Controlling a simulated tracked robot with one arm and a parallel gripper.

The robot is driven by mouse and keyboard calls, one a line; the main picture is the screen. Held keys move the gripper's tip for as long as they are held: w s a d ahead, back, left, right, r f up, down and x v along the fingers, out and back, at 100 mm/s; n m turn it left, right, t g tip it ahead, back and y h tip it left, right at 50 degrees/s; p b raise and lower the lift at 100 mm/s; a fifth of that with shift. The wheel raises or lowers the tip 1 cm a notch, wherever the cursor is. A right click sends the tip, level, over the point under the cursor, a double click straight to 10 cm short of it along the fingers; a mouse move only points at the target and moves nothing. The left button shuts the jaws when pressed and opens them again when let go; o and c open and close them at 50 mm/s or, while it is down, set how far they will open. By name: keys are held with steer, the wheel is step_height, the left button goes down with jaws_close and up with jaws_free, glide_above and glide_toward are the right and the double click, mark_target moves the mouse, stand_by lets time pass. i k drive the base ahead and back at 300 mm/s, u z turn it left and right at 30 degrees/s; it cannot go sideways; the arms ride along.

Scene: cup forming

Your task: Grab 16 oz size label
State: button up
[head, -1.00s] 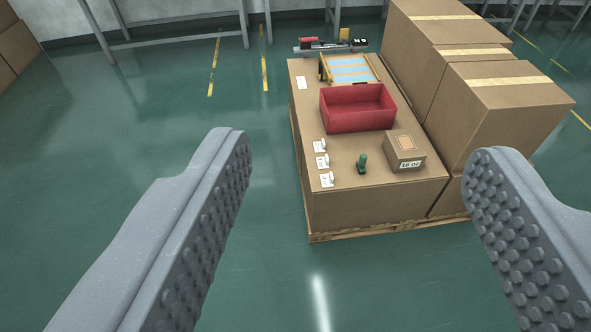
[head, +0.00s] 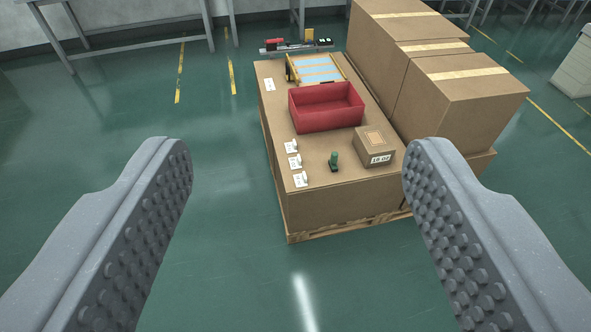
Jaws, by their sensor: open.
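My gripper (head: 297,185) is open and empty, its two studded fingers wide apart in front of the pallet load. A small brown box (head: 375,149) with a "16 oz" label (head: 381,158) on its front face stands at the right front of the large cardboard top. Several small white label cards with white pieces stand in a row along the left edge: a far one (head: 291,146), a middle one (head: 295,161) and a near one (head: 300,179). Their print is too small to read. My gripper touches none of these.
A dark green stamp-like tool (head: 334,161) stands between the cards and the small box. A red bin (head: 327,107) and a blue-striped frame (head: 318,68) lie behind. Tall cartons (head: 461,95) rise at the right. Green floor (head: 215,220) is clear at left.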

mark_target(300, 180)
steer(key=u, duration=0.1)
steer(key=k, duration=0.4)
steer(key=z, duration=1.25)
steer(key=i, duration=2.35)
steer(key=u, duration=0.7)
steer(key=i, duration=0.35)
steer(key=u, duration=0.35)
steer(key=k, duration=0.95)
steer(key=u, duration=0.05)
